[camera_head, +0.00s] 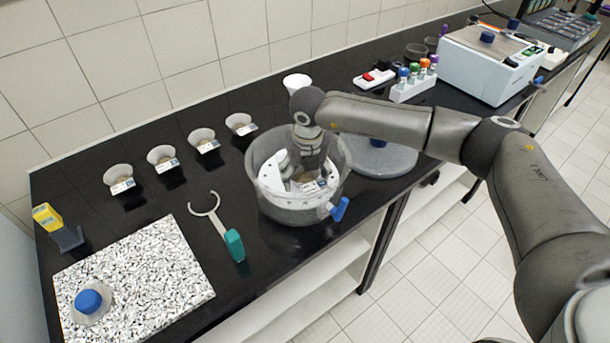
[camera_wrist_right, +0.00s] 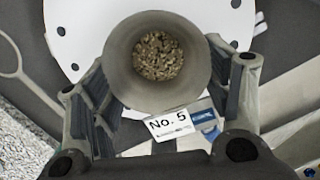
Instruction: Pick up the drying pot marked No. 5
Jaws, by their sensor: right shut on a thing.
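The drying pot marked No. 5 (camera_wrist_right: 150,88) is a grey round pot with brown granules inside and a white No. 5 label (camera_wrist_right: 170,123) on its front. In the right wrist view it sits between the two fingers of my right gripper (camera_wrist_right: 160,82), which is shut on it. In the head view my right gripper (camera_head: 308,160) reaches down into the open clear round vessel (camera_head: 285,212). There the pot is mostly hidden, and I cannot tell whether it touches the white perforated plate (camera_head: 272,178). My left gripper is not in view.
A blue tap (camera_head: 340,208) sticks out of the vessel. Its lid (camera_head: 390,163) lies close to the right. Several labelled pots (camera_head: 203,139) stand in a row behind. A teal-handled ring tool (camera_head: 234,245) and a speckled slab (camera_head: 140,265) lie left.

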